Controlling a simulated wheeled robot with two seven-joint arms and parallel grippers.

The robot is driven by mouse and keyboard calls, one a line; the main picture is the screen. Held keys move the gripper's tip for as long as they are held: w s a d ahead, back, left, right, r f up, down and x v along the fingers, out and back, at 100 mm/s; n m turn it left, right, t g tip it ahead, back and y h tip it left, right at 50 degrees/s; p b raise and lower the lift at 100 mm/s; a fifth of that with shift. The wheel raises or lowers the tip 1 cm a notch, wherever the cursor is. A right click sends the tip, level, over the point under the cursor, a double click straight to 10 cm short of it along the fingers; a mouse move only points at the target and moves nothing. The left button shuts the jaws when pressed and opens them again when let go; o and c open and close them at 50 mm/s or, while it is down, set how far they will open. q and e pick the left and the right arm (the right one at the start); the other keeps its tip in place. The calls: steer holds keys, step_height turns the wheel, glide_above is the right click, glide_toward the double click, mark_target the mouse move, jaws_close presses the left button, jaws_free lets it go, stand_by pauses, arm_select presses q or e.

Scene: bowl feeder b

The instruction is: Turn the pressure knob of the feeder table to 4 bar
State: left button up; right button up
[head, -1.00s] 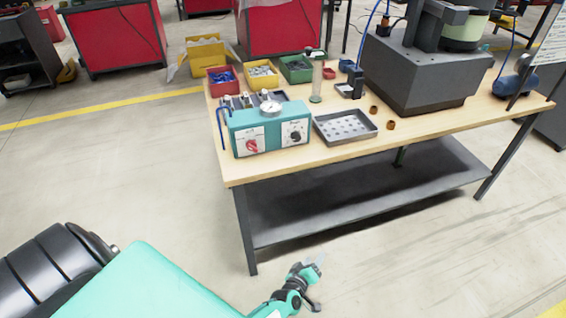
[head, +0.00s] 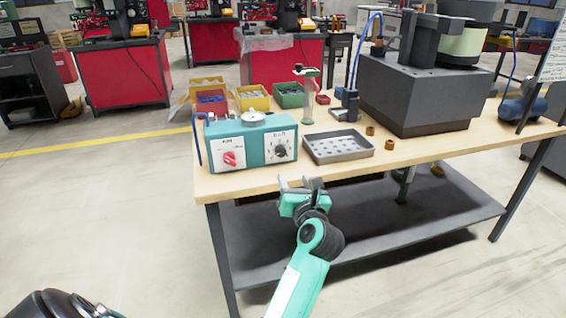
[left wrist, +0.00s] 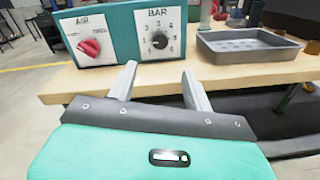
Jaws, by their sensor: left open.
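The teal control box (head: 252,142) stands near the front left edge of the feeder table (head: 300,172). Its front has a red AIR knob (head: 230,158) on the left and the black pressure knob (head: 281,151) on the right. In the left wrist view the pressure knob (left wrist: 159,41) sits on a white BAR dial with numbers around it; its exact setting is too small to read. My left gripper (head: 301,183) is open and empty, in front of the table edge, below and short of the pressure knob. Its fingers (left wrist: 159,82) point towards the dial. My right gripper is not seen.
A grey perforated tray (head: 338,147) lies right of the box, with two brown rings (head: 389,144) beyond it. Red, yellow and green bins (head: 288,95) stand behind. A dark bowl feeder base (head: 420,95) fills the right. A blue hex key (head: 197,140) hangs at the box's left side.

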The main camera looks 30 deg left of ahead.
mark_target(281, 153)
arm_select(q)
steer(key=b+x, duration=0.1)
steer(key=x, duration=1)
steer(key=shift+w, duration=0.15)
steer(key=shift+x, duration=0.85)
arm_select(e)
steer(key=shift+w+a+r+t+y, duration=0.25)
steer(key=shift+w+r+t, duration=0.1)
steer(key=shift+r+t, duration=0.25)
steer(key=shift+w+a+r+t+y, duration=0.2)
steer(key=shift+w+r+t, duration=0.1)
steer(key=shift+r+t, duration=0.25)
arm_select(q)
steer(key=shift+c, duration=0.2)
steer(key=c, duration=0.9)
